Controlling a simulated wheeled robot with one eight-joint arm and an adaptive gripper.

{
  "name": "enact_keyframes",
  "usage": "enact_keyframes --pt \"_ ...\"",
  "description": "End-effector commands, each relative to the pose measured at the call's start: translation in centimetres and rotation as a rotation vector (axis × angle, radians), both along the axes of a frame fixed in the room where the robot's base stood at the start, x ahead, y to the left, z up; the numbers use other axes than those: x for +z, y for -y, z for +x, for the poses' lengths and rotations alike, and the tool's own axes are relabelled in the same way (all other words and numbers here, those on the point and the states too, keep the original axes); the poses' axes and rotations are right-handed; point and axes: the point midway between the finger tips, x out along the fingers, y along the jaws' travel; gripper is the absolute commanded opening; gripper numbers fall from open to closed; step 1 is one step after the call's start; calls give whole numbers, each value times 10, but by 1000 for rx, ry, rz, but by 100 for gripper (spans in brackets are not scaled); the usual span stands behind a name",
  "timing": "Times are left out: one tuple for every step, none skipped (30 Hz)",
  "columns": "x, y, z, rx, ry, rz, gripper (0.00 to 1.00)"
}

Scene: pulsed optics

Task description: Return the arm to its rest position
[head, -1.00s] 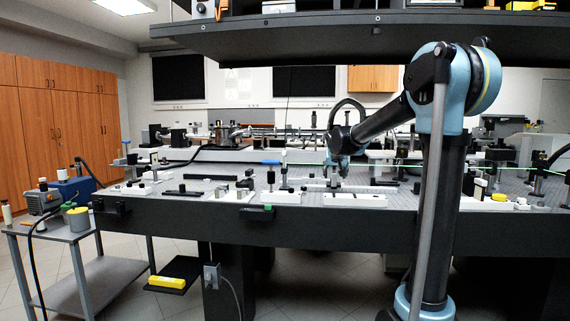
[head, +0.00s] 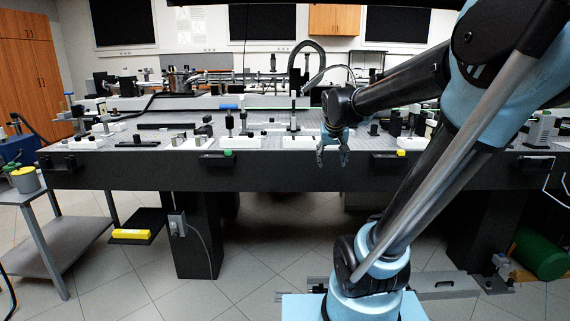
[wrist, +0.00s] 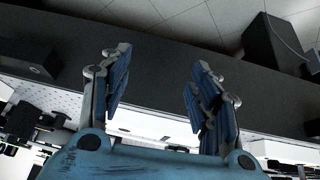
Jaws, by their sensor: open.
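My gripper (head: 332,158) hangs at the front edge of the optical table (head: 120,178) in the head view, fingers pointing down. It is open and I see nothing between the fingers. The wrist view shows its two blue fingers (wrist: 158,95) spread apart, with the dark table front (wrist: 150,55) and the tiled floor beyond them. My arm is bent, its forearm reaching left from the elbow at the upper right.
The table carries many optics mounts, among them a black post (head: 229,122) on a white base. A grey cart (head: 70,245) stands at left. A yellow object (head: 131,234) lies on a low dark shelf. Tiled floor before the table is largely clear.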

Motion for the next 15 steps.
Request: enact_keyframes --pt "-11 6 -21 -3 -24 0 56" --pt "-17 8 -32 -2 -38 2 56" --pt "-26 11 -47 -2 -58 3 56" --pt "-32 14 -58 -1 -72 4 56" --pt "-38 16 -69 1 -87 5 56" --pt "-47 18 -84 3 -106 8 56" --pt "-54 19 -95 3 -121 11 56" --pt "-61 21 -105 5 -136 12 56" --pt "-70 23 -120 7 -154 14 56" --pt "-77 23 -130 9 -169 18 56" --pt "-84 24 -141 12 -183 21 56" --pt "-94 26 -154 14 -203 24 56" --pt "-101 26 -164 17 -216 27 56" --pt "-108 26 -174 19 -230 30 56" --pt "-116 26 -185 23 -245 35 56"
